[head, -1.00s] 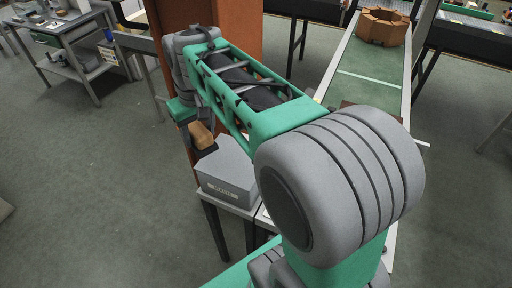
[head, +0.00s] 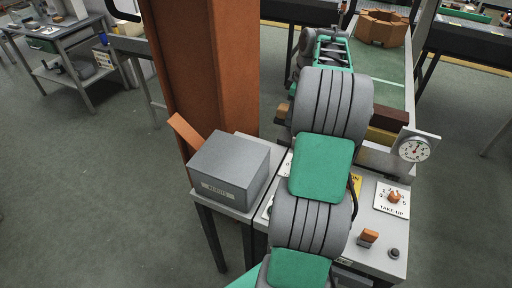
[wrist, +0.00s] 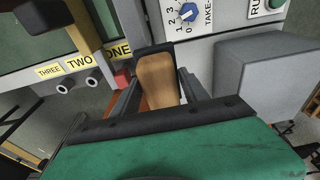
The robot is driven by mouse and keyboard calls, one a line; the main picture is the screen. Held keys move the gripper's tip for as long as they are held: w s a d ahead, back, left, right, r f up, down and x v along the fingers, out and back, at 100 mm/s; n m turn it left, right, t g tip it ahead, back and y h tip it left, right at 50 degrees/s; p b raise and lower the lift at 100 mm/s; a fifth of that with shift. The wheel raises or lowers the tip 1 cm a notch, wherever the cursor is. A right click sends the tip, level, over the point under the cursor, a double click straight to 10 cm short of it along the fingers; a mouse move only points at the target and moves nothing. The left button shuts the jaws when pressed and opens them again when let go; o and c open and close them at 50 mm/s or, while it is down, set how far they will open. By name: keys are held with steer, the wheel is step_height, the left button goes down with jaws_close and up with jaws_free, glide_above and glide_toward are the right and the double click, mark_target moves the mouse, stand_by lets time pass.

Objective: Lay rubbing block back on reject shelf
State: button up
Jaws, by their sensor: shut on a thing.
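The rubbing block (wrist: 158,88) is a tan wooden block with a dark far end. In the wrist view my gripper (wrist: 158,78) has one finger on each side of it and is shut on it. In the head view a small tan part of the block (head: 282,112) shows left of my arm, beside the conveyor; my arm hides the gripper's fingers. I cannot tell which surface is the reject shelf. Yellow labels (wrist: 80,63) reading ONE, TWO and THREE show on a pale edge at the left of the wrist view.
A grey box (head: 229,172) stands on a small table left of the control panel (head: 391,199) with its TAKE-UP knob. A brown pillar (head: 208,75) rises behind it. A dial gauge (head: 414,150) is at right. A brown ring-shaped part (head: 382,27) sits on the far conveyor.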

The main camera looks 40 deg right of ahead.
steer(key=w+a+f, duration=0.2)
steer(key=a, duration=0.1)
steer(key=w+a+f, duration=0.1)
steer(key=a+f, duration=0.2)
steer(key=w+a+f, duration=0.2)
steer(key=a+f, duration=0.1)
steer(key=shift+w+a+p, duration=0.3)
steer(key=shift+a+p, duration=0.05)
steer(key=f, duration=0.3)
steer(key=shift+w+a+f+p, duration=0.2)
steer(key=shift+a+f+p, duration=0.05)
steer(key=shift+a+p, duration=0.15)
steer(key=shift+f, duration=0.4)
steer(key=o, duration=1.6)
step_height(320, 180, up, 12)
steer(key=s+d, duration=0.1)
steer(key=shift+s+b, duration=0.3)
steer(key=shift+b, duration=0.1)
